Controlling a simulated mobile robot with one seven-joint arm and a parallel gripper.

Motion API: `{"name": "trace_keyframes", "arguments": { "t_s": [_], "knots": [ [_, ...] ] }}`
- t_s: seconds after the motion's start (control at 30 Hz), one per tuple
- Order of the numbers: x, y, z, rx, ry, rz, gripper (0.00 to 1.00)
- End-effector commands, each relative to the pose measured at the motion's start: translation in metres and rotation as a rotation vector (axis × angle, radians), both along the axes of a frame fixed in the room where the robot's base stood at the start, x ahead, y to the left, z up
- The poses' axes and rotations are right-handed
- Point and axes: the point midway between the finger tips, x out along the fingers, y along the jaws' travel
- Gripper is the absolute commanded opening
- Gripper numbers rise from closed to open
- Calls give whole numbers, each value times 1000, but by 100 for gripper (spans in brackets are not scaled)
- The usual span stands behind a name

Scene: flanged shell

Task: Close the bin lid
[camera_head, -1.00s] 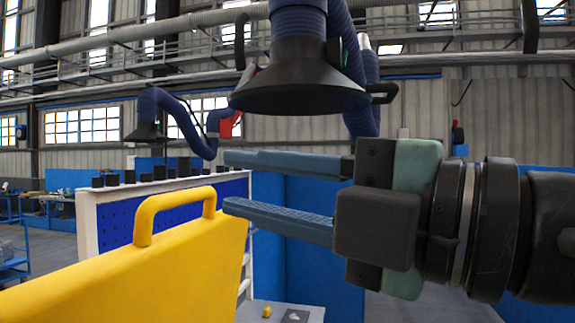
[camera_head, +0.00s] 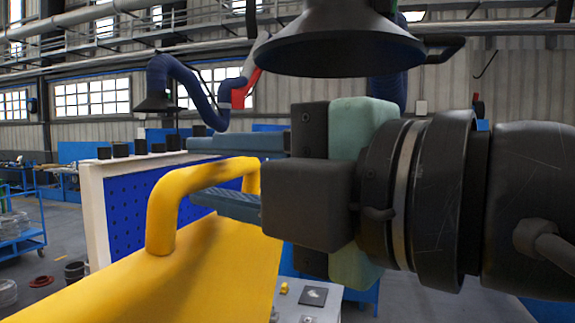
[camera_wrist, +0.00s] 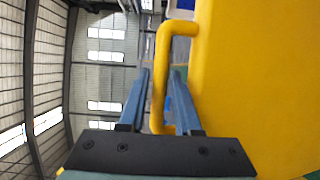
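The bin lid is a thick yellow panel (camera_head: 205,275) tilted up at the lower left of the head view. It fills the right side of the wrist view (camera_wrist: 260,90). Its yellow loop handle (camera_head: 162,222) stands on the upper edge. My gripper (camera_head: 190,170) is open at the handle, its upper finger above the bar and its lower finger reaching through the loop. In the wrist view the handle (camera_wrist: 162,85) runs between the two fingers (camera_wrist: 160,70), with gaps visible. The bin body is hidden.
A blue pegboard rack (camera_head: 125,205) with a white frame stands behind the lid. A dark extraction hood (camera_head: 345,45) hangs above my gripper. A grey surface with small items (camera_head: 310,300) is low behind the lid. A blue cart (camera_head: 22,232) stands far left.

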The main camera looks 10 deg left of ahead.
Motion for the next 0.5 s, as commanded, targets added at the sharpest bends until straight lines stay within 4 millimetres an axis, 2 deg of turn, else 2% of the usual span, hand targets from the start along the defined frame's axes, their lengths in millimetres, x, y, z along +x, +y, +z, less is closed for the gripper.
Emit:
{"name": "trace_keyframes", "arguments": {
  "t_s": [0.3,0.47,0.5],
  "knots": [
    [-1,1,0,1,0,-1,32],
    [-1,1,0,1,0,-1,3],
    [-1,1,0,1,0,0,0]
  ]
}}
